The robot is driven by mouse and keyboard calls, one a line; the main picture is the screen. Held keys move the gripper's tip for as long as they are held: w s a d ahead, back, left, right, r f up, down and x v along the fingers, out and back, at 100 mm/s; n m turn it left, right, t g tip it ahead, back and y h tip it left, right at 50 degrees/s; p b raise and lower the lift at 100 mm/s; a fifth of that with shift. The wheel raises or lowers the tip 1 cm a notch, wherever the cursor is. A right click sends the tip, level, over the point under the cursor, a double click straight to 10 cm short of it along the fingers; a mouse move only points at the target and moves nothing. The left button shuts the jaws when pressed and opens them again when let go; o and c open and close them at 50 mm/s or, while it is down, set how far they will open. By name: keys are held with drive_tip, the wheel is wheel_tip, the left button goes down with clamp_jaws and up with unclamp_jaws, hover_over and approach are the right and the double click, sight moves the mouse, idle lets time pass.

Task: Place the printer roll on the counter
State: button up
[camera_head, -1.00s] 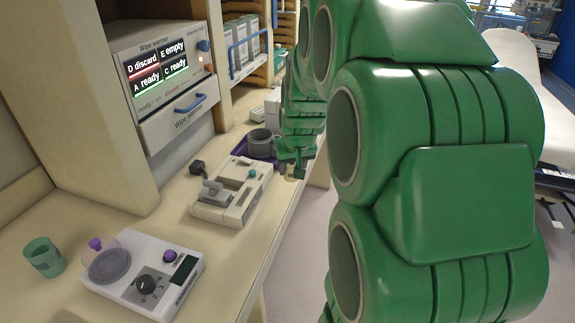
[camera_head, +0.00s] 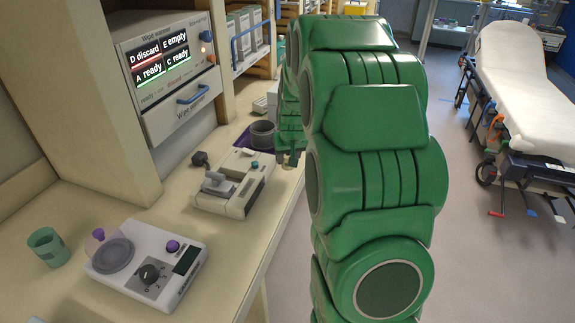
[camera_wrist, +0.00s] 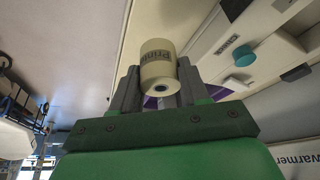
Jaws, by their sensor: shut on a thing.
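The printer roll (camera_wrist: 158,62) is a cream cylinder with dark lettering and a dark core hole. In the wrist view it sits between the two grey fingers of my gripper (camera_wrist: 157,88), which is shut on it. In the head view my gripper (camera_head: 291,156) shows small beside the counter's right edge, and the roll cannot be made out there. The counter (camera_head: 218,238) is a long cream surface running away along the left. In the wrist view the counter is partly hidden by the roll and fingers.
A wipe warmer (camera_head: 170,75) is behind. A stretcher (camera_head: 520,90) stands right across open floor.

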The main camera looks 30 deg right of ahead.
drive_tip(key=shift+w+d+f, duration=0.15)
drive_tip(key=shift+w+f, duration=0.35)
drive_tip(key=shift+f, duration=0.1)
drive_tip(key=shift+w+f, duration=0.1)
drive_tip(key=shift+f, duration=1.55)
drive_tip(key=shift+f, duration=0.1)
drive_tip(key=o, duration=1.1)
